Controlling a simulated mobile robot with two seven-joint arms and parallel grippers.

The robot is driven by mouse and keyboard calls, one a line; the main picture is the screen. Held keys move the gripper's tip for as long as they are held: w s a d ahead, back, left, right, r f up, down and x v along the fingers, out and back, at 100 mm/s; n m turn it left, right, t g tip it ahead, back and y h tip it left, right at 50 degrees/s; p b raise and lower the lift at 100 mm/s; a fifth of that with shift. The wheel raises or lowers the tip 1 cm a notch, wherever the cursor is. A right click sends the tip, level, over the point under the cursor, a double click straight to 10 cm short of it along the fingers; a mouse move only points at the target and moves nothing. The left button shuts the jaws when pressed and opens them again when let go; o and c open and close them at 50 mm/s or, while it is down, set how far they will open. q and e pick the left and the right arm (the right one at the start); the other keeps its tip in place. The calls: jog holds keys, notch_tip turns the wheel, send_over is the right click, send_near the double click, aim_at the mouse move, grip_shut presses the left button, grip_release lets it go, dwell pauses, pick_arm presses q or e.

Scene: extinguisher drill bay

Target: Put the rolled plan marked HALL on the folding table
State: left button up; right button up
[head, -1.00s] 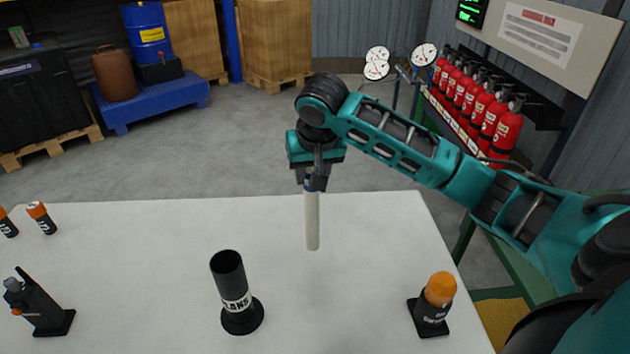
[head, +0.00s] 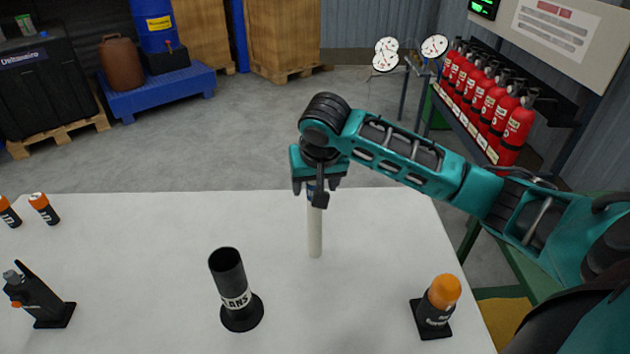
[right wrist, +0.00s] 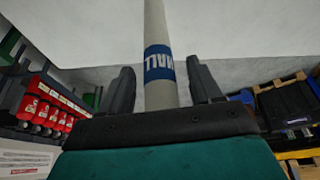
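The rolled plan (head: 315,232) is a slim pale tube with a blue band. It stands upright over the white folding table (head: 150,265); its lower end appears to meet the top, though contact is hard to confirm. In the right wrist view the band on the roll (right wrist: 159,65) carries white letters that read as HALL, seen inverted. My right gripper (head: 311,195) is at the roll's upper end, pointing down. Its fingers (right wrist: 163,88) stand on either side of the roll with a gap at each side, so it is open around it. My left gripper is out of view.
A black PLANS holder (head: 229,275) stands on the table left of the roll. An orange-topped black item (head: 438,305) is at right, a black handheld device (head: 38,300) at left, two orange-capped cylinders (head: 43,208) behind it. Red extinguishers (head: 515,130) line a rack beyond.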

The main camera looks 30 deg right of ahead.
jog(key=v, duration=1.2)
jog(key=shift+r, duration=0.15)
jog(key=shift+a, duration=0.1)
